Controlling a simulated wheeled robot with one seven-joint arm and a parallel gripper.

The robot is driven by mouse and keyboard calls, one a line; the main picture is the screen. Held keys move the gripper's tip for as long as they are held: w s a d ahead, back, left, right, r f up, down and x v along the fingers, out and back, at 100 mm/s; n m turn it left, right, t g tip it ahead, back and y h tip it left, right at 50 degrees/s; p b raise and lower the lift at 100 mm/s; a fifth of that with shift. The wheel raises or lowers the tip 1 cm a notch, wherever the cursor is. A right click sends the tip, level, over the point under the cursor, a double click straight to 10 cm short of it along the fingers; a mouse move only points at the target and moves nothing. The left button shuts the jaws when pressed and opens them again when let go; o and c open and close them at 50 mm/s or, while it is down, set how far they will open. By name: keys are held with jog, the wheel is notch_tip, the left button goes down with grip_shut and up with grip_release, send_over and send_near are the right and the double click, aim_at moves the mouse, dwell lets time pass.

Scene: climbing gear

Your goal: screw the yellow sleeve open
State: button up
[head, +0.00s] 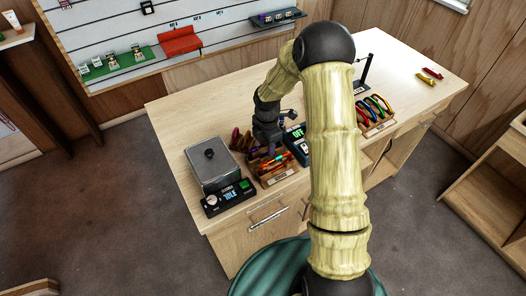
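My gripper (268,143) points down over the left half of the wooden workbench (405,62), close above a wooden rack (277,178) of colourful gear. Its fingertips are small and dark, so I cannot tell whether they are open or shut or touch anything. A second wooden rack (377,129) at the right holds several coloured, carabiner-like pieces. I cannot make out a yellow sleeve on any of them. A yellow item (427,82) and a red item (433,73) lie at the bench's right end; their details are too small to tell.
A grey lidded box (211,166) with a dark control panel (228,197) stands at the left. A device with a green display (296,131) sits right of my gripper, partly hidden by my arm. A thin black stand (365,72) rises behind the right rack. The bench's back left is clear.

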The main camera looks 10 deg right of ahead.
jog(key=shift+w+a+p, duration=0.2)
jog(key=shift+w, duration=0.35)
jog(key=shift+w+a+p, duration=0.15)
jog(key=shift+w+p, duration=0.05)
jog(key=shift+w, duration=0.35)
dwell(0.5)
jog(key=shift+r, duration=0.2)
jog(key=shift+r+p, duration=1.1)
jog(key=shift+r, duration=0.15)
jog(key=shift+s+d, duration=0.2)
jog(key=shift+s, duration=0.3)
jog(key=shift+s+d, duration=0.15)
jog(key=shift+s, duration=0.45)
jog(key=shift+f, duration=0.15)
